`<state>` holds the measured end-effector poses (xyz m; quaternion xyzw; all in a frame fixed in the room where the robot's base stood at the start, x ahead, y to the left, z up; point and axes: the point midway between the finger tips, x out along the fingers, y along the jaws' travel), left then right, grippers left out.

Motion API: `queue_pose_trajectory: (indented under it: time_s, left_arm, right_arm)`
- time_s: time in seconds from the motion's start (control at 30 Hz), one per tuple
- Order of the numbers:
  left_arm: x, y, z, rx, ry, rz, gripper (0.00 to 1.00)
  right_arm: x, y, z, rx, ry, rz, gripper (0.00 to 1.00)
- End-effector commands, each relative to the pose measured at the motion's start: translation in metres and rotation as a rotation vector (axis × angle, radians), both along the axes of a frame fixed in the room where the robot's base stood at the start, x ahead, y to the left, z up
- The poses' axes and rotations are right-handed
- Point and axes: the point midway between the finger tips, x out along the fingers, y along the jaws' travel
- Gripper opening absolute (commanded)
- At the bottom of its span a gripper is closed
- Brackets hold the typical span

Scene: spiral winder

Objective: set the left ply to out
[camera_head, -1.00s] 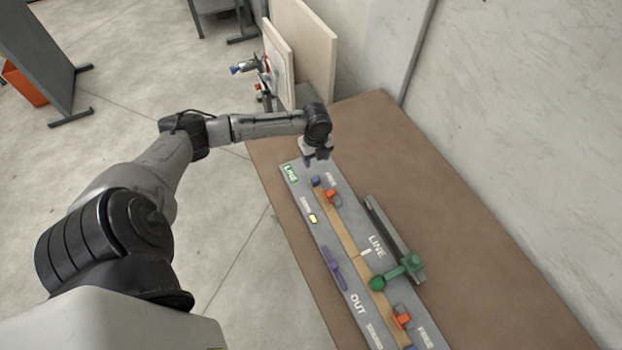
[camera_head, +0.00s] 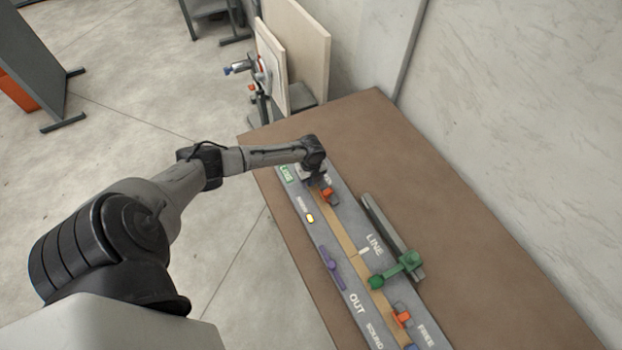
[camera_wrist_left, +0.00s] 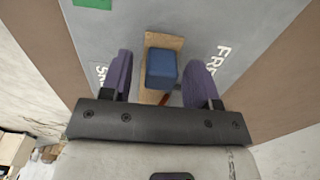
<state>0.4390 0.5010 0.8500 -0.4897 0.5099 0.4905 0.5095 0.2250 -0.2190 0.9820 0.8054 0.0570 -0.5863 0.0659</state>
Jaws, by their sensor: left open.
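A grey panel (camera_head: 318,238) lies on the table, with a tan strip (camera_head: 341,232) along it. Near the far end stand an orange piece (camera_head: 327,194) and a blue block (camera_wrist_left: 161,69) on the strip. My left gripper (camera_head: 315,181) is over that end, pointing down. In the left wrist view its purple fingers are open, one on each side of the blue block, with a gap showing. A purple bar (camera_head: 332,269) lies near the printed OUT, and a green handle (camera_head: 397,270) near LINE. I cannot tell which part is the left ply. My right gripper is out of view.
Another orange piece (camera_head: 401,317) and blue block (camera_head: 411,347) sit at the strip's near end. A yellow lamp (camera_head: 310,218) is lit. A grey rail (camera_head: 391,236) runs beside the panel. The brown table (camera_head: 470,270) is clear to the right.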

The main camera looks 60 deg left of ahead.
Motion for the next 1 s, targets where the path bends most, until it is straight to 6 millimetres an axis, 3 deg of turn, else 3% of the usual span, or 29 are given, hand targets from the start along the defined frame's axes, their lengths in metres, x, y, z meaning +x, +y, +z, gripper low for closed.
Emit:
queue_pose_trajectory:
  time_s: [0.3,0.87,1.0]
  left_arm:
    - [0.0002,-0.0002,-0.0013,0.000,0.000,0.000,0.55]
    - [0.0001,-0.0002,-0.0011,0.000,0.000,0.000,0.02]
    - [0.0001,-0.0002,-0.0010,0.000,0.000,0.000,0.00]
  right_arm:
    - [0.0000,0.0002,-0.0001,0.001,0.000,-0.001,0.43]
    - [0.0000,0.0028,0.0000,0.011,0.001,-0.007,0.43]
    - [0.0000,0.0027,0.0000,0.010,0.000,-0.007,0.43]
